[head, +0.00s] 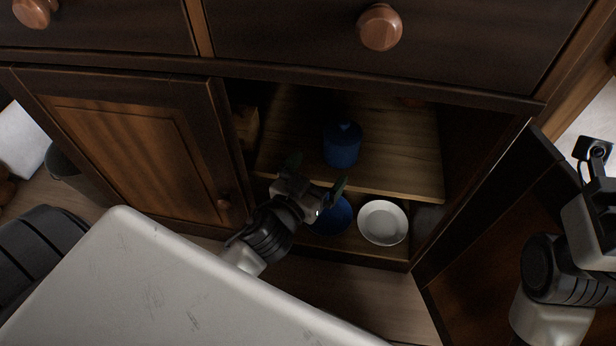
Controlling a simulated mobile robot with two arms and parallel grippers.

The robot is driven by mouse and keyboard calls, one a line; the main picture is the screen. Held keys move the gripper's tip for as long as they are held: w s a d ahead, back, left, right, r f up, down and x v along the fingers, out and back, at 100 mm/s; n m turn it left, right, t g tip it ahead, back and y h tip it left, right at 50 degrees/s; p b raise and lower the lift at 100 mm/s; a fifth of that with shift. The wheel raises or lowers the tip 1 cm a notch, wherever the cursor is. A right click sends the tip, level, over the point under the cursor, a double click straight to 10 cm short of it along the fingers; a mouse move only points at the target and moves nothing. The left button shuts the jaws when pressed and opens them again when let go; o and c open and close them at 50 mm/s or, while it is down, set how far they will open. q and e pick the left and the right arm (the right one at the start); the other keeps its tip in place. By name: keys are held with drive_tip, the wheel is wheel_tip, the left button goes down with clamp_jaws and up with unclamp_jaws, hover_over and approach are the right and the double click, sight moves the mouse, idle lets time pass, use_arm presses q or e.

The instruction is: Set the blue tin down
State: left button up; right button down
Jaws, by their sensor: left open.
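The blue tin (342,146) stands upright on the upper wooden shelf (405,165) inside the open cabinet. My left gripper (316,176) is in front of the shelf, just below and to the left of the tin. Its jaws are open and empty, and a gap shows between them and the tin. My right arm is at the right edge of the view by the open cabinet door. Part of my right gripper (592,152) shows there, but its jaw state is unclear.
A white plate (382,222) and a blue dish (335,214) lie on the cabinet floor below the shelf. The right door (490,230) stands open; the left door (140,150) is closed. Drawers with round knobs (380,27) are above. The shelf has free room beside the tin.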

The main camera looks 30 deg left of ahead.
use_arm(q)
drive_tip(key=shift+s+a, duration=0.15)
drive_tip(key=shift+s, duration=0.7)
drive_tip(key=shift+s+a, duration=0.1)
drive_tip(key=shift+s, duration=0.75)
